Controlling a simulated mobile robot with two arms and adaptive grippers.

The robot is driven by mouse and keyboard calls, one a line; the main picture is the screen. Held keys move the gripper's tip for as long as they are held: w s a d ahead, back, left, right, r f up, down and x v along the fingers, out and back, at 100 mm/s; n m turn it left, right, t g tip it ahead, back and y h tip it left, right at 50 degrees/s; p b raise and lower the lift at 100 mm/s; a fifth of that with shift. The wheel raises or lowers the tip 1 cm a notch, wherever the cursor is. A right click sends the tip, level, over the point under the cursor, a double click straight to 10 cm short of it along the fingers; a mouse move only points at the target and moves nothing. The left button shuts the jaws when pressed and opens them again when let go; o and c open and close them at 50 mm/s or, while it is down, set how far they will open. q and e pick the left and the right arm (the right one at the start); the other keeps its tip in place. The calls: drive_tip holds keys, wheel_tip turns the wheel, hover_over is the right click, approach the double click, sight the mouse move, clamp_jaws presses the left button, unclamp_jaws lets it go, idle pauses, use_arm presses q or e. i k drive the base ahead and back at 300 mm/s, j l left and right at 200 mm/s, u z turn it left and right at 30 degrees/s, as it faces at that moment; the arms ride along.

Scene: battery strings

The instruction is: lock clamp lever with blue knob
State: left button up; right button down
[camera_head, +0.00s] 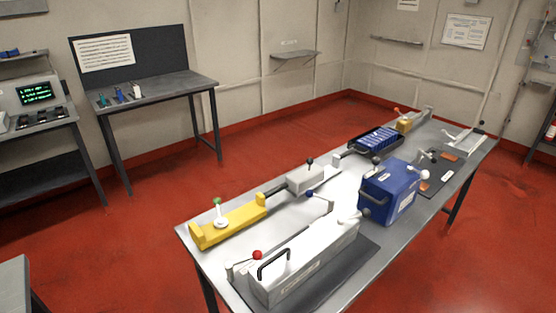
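The blue knob (309,193) tips a short metal clamp lever (320,203) just behind the long white battery case (305,265) on the metal table. The lever slopes from the knob down to the right; whether the clamp is locked cannot be told. A second lever with a red knob (257,254) is at the case's left end, near its black handle (274,262). Neither of my grippers is in view.
The long metal table (205,257) also bears a yellow fixture with a green knob (217,201), a grey block with a black knob (310,161), a blue box (388,190) and a dark tray of blue cells (375,139). Red floor (130,240) is clear to its left.

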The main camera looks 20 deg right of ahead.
sight(319, 196)
drive_tip(key=k+l+z, duration=0.15)
drive_tip(key=l, duration=2.3)
drive_tip(key=i, duration=0.05)
